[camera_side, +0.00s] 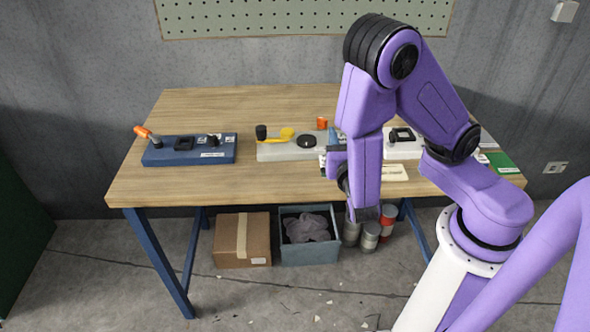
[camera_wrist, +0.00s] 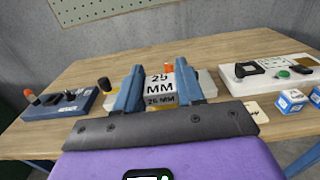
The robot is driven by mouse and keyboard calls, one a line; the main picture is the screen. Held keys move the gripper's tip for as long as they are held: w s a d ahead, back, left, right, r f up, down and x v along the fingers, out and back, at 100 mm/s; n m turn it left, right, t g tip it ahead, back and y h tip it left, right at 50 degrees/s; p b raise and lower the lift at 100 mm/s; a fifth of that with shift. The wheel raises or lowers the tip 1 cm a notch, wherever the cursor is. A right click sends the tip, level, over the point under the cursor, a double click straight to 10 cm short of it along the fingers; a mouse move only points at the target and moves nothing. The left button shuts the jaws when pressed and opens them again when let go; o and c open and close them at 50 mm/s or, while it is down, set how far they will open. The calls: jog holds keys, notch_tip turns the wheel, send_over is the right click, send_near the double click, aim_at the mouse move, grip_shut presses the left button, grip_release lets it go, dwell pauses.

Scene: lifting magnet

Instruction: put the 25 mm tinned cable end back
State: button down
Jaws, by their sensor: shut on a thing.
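My gripper (camera_wrist: 160,74) shows its two blue fingers in the wrist view, closed on a pale block (camera_wrist: 161,88) printed "25 MM" on two faces. I take this block to be the 25 mm cable end; its tinned part is not clear to see. In the side view my gripper (camera_side: 334,148) is over the table, right of the middle fixture, largely hidden by my purple arm. The block appears held above the table, with the grey middle fixture (camera_wrist: 207,101) behind it. Two small blue-and-white boxes (camera_wrist: 293,100) stand on the table at the right in the wrist view.
A blue fixture (camera_side: 188,152) with an orange-handled lever stands left. The middle fixture (camera_side: 284,152) has a yellow lever and black disc. A white fixture (camera_side: 403,153) stands right, near a cream card (camera_side: 396,174). The table's (camera_side: 225,184) front left is clear.

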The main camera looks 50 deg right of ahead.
jog(key=w+f, duration=0.3)
jog(key=w, duration=0.1)
jog(key=w+f, duration=0.3)
jog(key=w, duration=0.2)
jog(key=w+f, duration=0.3)
jog(key=w, duration=0.1)
jog(key=shift+w+a+f, duration=0.1)
jog(key=shift+w+f, duration=0.1)
jog(key=shift+f, duration=0.05)
jog(key=shift+w+f, duration=0.2)
jog(key=shift+f, duration=1.55)
jog(key=shift+f, duration=0.1)
jog(key=c, duration=0.7)
grip_release()
